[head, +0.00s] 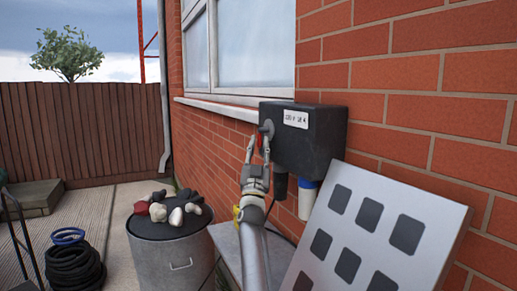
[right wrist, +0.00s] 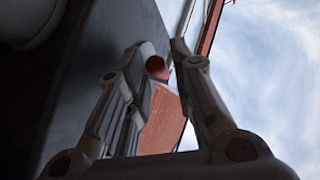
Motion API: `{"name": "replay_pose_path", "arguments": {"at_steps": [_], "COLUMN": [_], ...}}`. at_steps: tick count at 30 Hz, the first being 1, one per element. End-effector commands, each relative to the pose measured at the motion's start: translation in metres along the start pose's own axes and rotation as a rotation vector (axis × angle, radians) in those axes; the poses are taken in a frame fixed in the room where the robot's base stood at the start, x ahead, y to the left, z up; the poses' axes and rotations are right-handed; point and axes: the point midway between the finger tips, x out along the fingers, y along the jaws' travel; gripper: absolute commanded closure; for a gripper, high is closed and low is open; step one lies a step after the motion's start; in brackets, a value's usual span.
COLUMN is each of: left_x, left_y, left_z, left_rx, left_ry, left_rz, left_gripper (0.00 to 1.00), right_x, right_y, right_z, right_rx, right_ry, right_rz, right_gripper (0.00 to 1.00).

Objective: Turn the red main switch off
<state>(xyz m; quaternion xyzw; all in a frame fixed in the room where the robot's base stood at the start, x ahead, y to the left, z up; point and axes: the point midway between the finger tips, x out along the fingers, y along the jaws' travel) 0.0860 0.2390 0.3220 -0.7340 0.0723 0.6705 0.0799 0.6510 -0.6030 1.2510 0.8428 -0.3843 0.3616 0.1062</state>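A dark switch box (head: 310,142) with a white label is fixed to the brick wall in the head view. The red main switch (head: 260,141) shows as a small red bit at the box's left side. In the right wrist view the red switch (right wrist: 157,68) appears as a round red end between the fingertips. My right gripper (head: 259,138) is raised at that side of the box, its fingers apart on either side of the switch; it also shows in the right wrist view (right wrist: 160,60). I cannot tell whether either finger touches the switch. My left gripper is out of view.
A panel with dark squares (head: 426,215) leans against the wall below the box, close to my right arm. A metal bin (head: 173,262) with several lumps on its lid stands to the left. A coiled black hose (head: 75,268) lies further left. A window ledge (head: 222,108) is behind.

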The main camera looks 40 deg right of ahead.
Motion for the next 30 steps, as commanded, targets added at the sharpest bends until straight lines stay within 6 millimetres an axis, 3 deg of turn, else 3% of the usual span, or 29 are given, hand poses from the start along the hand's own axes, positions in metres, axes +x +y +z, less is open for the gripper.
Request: {"name": "replay_pose_path", "arguments": {"at_steps": [5, 12, 18, 24, 30], "left_x": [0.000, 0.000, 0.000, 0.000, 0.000], "left_y": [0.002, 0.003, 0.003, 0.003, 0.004], "left_z": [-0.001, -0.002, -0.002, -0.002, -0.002], "left_rx": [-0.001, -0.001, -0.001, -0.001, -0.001], "left_ry": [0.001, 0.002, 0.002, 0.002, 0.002], "left_rz": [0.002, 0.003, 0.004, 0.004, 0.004], "left_gripper": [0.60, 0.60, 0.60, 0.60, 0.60], "right_x": [-0.021, -0.073, -0.105, -0.118, -0.119], "right_y": [-0.001, -0.001, -0.002, -0.001, -0.001], "right_z": [0.002, 0.002, 0.001, 0.001, 0.001], "right_rx": [0.000, 0.000, 0.001, 0.001, 0.001], "right_ry": [-0.003, -0.004, -0.003, -0.001, -0.001], "right_rz": [-0.001, -0.002, -0.002, -0.001, -0.001], "right_gripper": [0.77, 0.77, 0.77, 0.77, 0.77]}}
